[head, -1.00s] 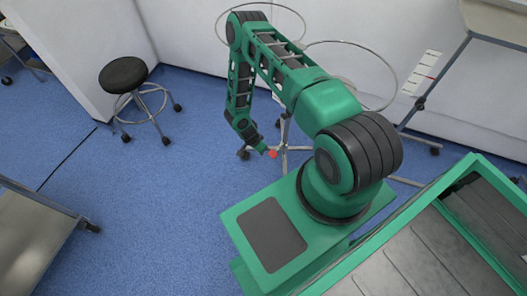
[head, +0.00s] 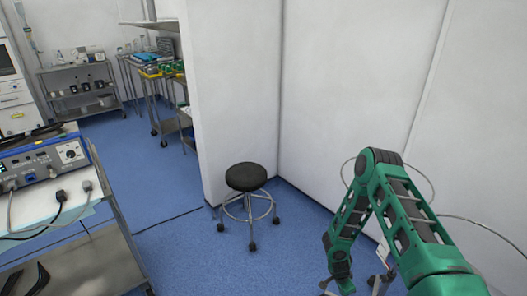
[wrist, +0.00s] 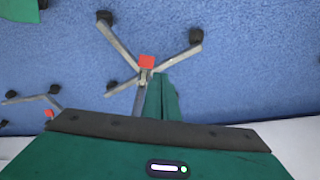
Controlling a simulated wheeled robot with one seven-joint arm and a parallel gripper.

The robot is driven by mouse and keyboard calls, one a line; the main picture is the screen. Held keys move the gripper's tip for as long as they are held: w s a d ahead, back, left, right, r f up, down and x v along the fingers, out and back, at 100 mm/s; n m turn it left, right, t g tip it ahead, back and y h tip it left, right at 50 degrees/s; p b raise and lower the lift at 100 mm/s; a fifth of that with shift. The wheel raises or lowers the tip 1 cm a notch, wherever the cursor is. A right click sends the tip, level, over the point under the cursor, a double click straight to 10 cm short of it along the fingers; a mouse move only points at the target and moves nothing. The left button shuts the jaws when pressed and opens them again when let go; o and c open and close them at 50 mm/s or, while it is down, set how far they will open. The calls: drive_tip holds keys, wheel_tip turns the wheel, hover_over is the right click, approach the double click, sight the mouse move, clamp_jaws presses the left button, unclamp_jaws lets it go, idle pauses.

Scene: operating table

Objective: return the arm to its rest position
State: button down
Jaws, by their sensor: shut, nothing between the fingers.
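My green and black arm (head: 405,215) is folded at the lower right of the head view, raised at the elbow with the forearm hanging down. Its lower end (head: 342,282) reaches the bottom edge there, and the fingertips are not clearly seen. A wheeled stand base (wrist: 122,42) lies beyond the tip in that view; contact cannot be told.
A black-topped stool (head: 246,178) stands on open blue floor near a white wall (head: 340,90). A cart with a blue device (head: 45,165) is at the left. A shelf cart (head: 80,85) and loaded tables (head: 165,75) are behind.

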drive_tip(key=w+r+n+t, duration=0.15)
drive_tip(key=w+r, duration=0.25)
drive_tip(key=r, duration=0.8)
drive_tip(key=w+r+n+g, duration=0.1)
drive_tip(key=w+r+n, duration=0.25)
drive_tip(key=r, duration=0.95)
drive_tip(key=s+a+r+n+t+y, duration=0.1)
drive_tip(key=s+r+n, duration=0.15)
drive_tip(key=r, duration=0.95)
drive_tip(key=s+a+r+n+t, duration=0.1)
drive_tip(key=s+a+r, duration=0.15)
drive_tip(key=r, duration=0.85)
drive_tip(key=s+a+r+n+y, duration=0.2)
drive_tip(key=s+r+n, duration=0.4)
drive_tip(key=s+r, duration=0.95)
drive_tip(key=s+d+f+m+g, duration=0.1)
drive_tip(key=s+d+m+g, duration=0.1)
drive_tip(key=s+d, duration=0.3)
drive_tip(key=s+d+f+m+g, duration=0.1)
drive_tip(key=s+d+m, duration=0.3)
drive_tip(key=s, duration=0.8)
drive_tip(key=shift+s+d+f+g, duration=0.2)
drive_tip(key=shift+d+f+g, duration=0.2)
drive_tip(key=shift+d, duration=0.5)
